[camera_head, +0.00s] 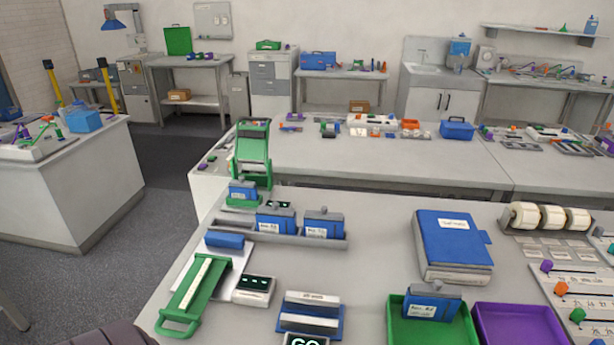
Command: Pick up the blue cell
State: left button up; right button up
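Several blue cells with pale labels and grey tops are in the head view. One blue cell (242,190) stands at the back left, at the foot of a green frame (252,150). Two more, a left one (275,222) and a right one (323,227), stand upright in a long grey rack (290,240). Another blue cell (432,304) stands in the green tray (398,330) at the front. Which one the task means cannot be told from the picture. Neither of my grippers shows.
A blue block (225,240) lies near a green-handled device (195,290) at left. A small display unit (254,290), blue binder (452,240), purple tray (520,325) and label-roll holder (548,217) also occupy the bench. Bare surface lies between rack and binder.

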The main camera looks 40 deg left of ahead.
aim_at(267, 224)
jog(key=u, duration=1.55)
